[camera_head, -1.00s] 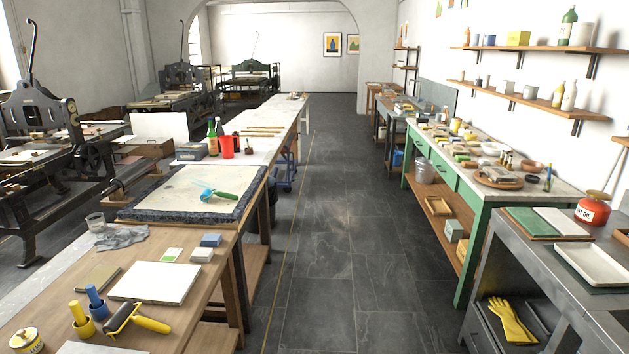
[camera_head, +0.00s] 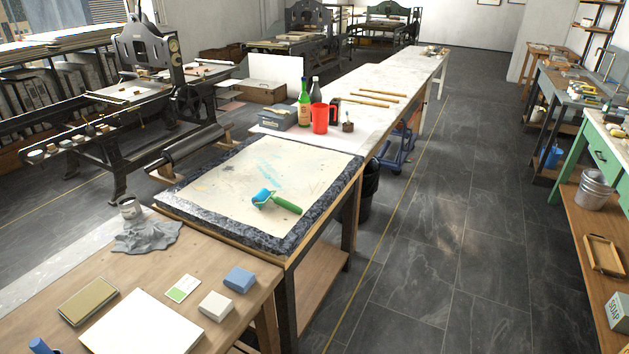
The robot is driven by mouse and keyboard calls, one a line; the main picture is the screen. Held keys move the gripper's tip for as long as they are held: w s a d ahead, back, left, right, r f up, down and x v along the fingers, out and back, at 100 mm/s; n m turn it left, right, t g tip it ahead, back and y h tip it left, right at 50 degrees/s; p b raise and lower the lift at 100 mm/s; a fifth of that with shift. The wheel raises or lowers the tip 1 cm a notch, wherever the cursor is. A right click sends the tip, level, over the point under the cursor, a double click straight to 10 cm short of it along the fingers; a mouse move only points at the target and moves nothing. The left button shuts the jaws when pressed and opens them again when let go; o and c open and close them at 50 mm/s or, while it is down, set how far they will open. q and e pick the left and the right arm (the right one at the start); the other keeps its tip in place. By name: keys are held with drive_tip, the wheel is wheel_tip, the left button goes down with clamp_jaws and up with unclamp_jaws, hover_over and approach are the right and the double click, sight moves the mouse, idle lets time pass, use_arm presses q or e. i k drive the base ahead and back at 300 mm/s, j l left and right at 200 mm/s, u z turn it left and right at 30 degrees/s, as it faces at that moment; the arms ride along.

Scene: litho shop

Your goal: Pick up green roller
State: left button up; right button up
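The green roller (camera_head: 277,201) lies on the pale litho stone (camera_head: 262,165), near its right front part. It has a green handle pointing right and a blue roller head at its left end. Blue and teal ink smears mark the stone near it. Neither of my grippers shows in the head view.
A red jug (camera_head: 320,118) and bottles stand beyond the stone. The dark tiled aisle (camera_head: 425,240) on the right is clear.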

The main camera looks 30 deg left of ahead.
sight(289, 206)
drive_tip(key=i+l+u, duration=0.15)
drive_tip(key=i+u, duration=0.25)
drive_tip(key=i, duration=0.15)
drive_tip(key=i+l+u, duration=0.3)
drive_tip(key=i+u, duration=0.15)
drive_tip(key=i+l+u, duration=0.4)
drive_tip(key=i+l, duration=0.1)
drive_tip(key=l, duration=0.05)
